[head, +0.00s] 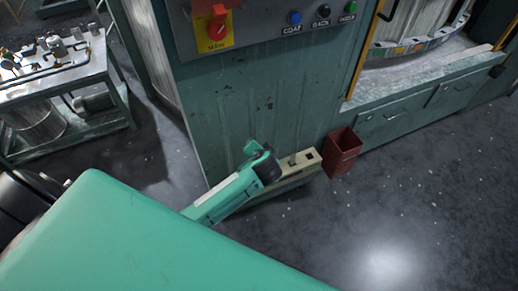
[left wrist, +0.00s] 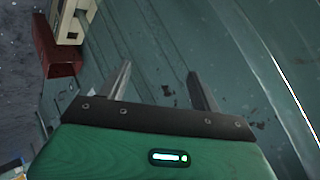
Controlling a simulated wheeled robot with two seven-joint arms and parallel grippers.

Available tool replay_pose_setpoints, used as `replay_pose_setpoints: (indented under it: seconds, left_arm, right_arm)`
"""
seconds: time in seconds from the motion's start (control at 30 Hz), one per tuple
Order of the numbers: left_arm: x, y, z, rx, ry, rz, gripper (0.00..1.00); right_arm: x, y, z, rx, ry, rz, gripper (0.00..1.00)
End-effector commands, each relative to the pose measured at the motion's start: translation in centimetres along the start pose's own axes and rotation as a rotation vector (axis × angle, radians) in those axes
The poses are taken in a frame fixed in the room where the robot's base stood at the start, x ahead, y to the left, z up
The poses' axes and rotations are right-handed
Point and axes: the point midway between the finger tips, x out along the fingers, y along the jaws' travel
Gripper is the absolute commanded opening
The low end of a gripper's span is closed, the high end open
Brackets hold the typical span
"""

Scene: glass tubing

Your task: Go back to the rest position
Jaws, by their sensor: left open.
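My left gripper (left wrist: 158,88) shows in the left wrist view. Its two grey fingers stand apart, with nothing between them, against a worn green cabinet panel. I cannot make out its jaws in the head view, where a large green part of my arm fills the bottom left. A slimmer green piece (head: 226,196) with a pale strip and a dark end shows beyond it, before the cabinet (head: 265,108); I cannot tell whether it belongs to my arm. My right gripper is not in view.
A cream box (head: 303,159) and a dark red open bin (head: 342,150) are low by the cabinet. Both also show at the wrist view's upper left. A steel bench (head: 62,78) stands left, a drawer counter (head: 432,88) right. Grey floor (head: 425,190) is clear at lower right.

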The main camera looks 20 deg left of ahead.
Motion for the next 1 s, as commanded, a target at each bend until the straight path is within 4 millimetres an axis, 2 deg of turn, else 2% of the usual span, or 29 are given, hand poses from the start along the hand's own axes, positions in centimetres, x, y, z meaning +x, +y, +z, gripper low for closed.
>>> replay_pose_setpoints:
  seconds: [0.43,0.57,0.67,0.77,0.9,0.97,1.0]
  left_arm:
    - [0.0,0.0,0.0,0.000,0.000,0.000,0.65]
    - [0.9,1.0,1.3,0.014,-0.018,0.020,0.65]
    - [3.1,3.4,4.5,0.049,-0.057,0.073,0.65]
    - [5.8,6.9,10.0,0.085,-0.115,0.157,0.65]
    - [8.4,12.1,19.3,0.113,-0.197,0.284,0.65]
    - [8.9,14.1,23.4,0.115,-0.232,0.335,0.65]
    - [9.0,15.3,26.2,0.113,-0.255,0.366,0.65]
  right_arm:
    - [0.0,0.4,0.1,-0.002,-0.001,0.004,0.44]
    - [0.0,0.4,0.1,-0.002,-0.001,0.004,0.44]
    - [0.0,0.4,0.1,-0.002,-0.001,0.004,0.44]
    - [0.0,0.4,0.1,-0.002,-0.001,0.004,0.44]
    - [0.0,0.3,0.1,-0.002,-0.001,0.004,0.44]
    - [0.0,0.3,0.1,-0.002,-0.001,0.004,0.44]
    - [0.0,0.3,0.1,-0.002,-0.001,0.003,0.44]
